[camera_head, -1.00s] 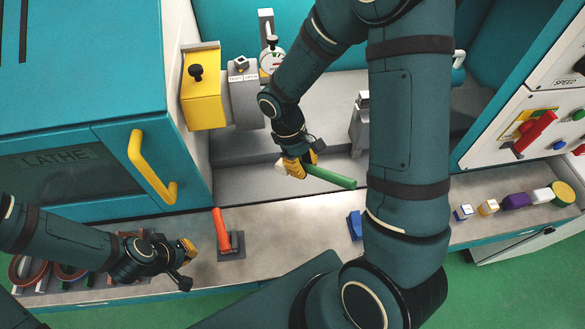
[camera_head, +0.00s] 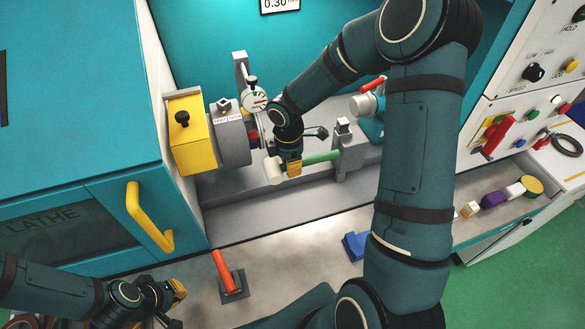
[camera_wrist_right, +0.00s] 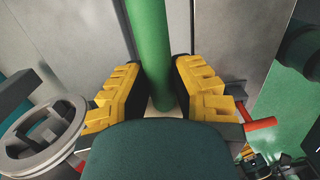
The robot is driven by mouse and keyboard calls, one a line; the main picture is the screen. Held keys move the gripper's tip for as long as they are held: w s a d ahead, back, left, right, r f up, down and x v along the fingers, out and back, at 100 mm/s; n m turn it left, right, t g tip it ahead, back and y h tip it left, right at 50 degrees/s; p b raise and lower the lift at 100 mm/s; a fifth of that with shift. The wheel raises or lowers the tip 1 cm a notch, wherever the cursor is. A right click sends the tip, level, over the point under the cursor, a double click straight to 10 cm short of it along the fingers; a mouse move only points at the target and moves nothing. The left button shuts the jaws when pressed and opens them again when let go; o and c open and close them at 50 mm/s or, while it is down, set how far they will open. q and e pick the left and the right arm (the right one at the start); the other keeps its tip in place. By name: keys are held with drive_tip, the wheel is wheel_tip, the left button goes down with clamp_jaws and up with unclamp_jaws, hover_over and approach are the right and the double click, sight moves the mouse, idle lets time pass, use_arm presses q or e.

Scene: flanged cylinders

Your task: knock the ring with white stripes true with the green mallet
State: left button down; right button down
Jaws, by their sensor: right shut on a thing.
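My right gripper (camera_head: 291,168) is shut on the green mallet (camera_head: 322,157), close to its pale head (camera_head: 272,170). The green handle points right, toward the grey tailstock. In the right wrist view the handle (camera_wrist_right: 148,45) runs between the yellow fingers of the right gripper (camera_wrist_right: 155,90). I cannot make out white stripes on any ring there. My left gripper (camera_head: 176,297) is over the bench at lower left; its opening is unclear.
A dial gauge (camera_head: 256,101) stands beside the chuck, close to my right wrist. The yellow headstock (camera_head: 190,135) is left and the grey tailstock (camera_head: 349,155) right. An orange-handled stand (camera_head: 225,272) and a blue block (camera_head: 356,245) are on the front bench, with clear room between them.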

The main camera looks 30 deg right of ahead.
use_arm(q)
drive_tip(key=shift+r+p, duration=0.45)
drive_tip(key=shift+r, duration=0.1)
use_arm(e)
drive_tip(key=w, duration=0.2)
drive_tip(key=w+d, duration=0.1)
drive_tip(key=w, duration=0.1)
drive_tip(key=shift+w+d, duration=0.1)
drive_tip(key=shift+w, duration=0.25)
use_arm(q)
drive_tip(key=shift+r, duration=0.25)
use_arm(e)
drive_tip(key=shift+w+d+r, duration=0.1)
drive_tip(key=shift+w+d, duration=0.1)
drive_tip(key=shift+w, duration=0.6)
drive_tip(key=shift+s, duration=0.15)
use_arm(q)
drive_tip(key=shift+f+b, duration=0.5)
drive_tip(key=shift+f, duration=0.25)
use_arm(e)
drive_tip(key=shift+s+a, duration=0.3)
drive_tip(key=shift+s, duration=0.8)
drive_tip(key=shift+s+a, duration=0.3)
drive_tip(key=shift+s, duration=0.75)
drive_tip(key=shift+s+a, duration=0.3)
drive_tip(key=shift+s, duration=0.8)
